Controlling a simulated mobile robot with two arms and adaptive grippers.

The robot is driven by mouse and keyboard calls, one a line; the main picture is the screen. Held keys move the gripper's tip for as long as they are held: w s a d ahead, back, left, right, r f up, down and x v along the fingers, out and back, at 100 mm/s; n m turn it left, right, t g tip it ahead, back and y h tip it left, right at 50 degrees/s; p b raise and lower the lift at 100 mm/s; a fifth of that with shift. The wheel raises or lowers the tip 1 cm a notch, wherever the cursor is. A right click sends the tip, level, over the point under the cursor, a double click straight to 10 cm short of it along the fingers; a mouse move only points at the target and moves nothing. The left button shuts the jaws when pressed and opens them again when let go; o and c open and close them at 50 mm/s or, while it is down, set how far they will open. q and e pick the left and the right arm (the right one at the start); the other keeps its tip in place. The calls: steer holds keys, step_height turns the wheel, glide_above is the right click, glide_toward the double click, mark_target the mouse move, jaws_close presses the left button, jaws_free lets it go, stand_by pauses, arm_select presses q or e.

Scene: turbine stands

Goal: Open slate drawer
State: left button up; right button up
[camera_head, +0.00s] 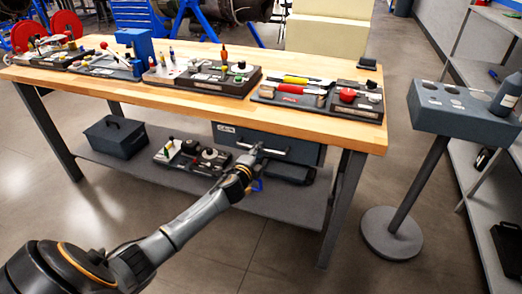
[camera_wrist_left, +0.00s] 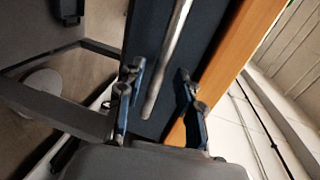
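The slate drawer (camera_head: 303,152) hangs under the wooden workbench top, and its front looks closed. Its pale bar handle (camera_head: 275,153) runs across the front. My left gripper (camera_head: 252,156) is at the left part of the handle, in front of the drawer. In the left wrist view, the two fingers of the gripper (camera_wrist_left: 160,78) are spread apart. The handle bar (camera_wrist_left: 169,58) reaches into the gap between them, with clear space on both sides. The dark drawer front (camera_wrist_left: 147,40) lies behind it. Contact between fingers and handle cannot be seen. My right gripper is not in view.
The workbench top (camera_head: 215,103) carries several tool trays. A lower shelf (camera_head: 225,200) holds a grey box (camera_head: 115,138) and a parts tray (camera_head: 190,157). A bench leg (camera_head: 343,205) stands right of the drawer. A pedestal stand (camera_head: 420,185) is farther right. Floor in front is clear.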

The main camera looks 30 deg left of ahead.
arm_select(q)
steer(key=shift+x, duration=1.5)
jaws_close()
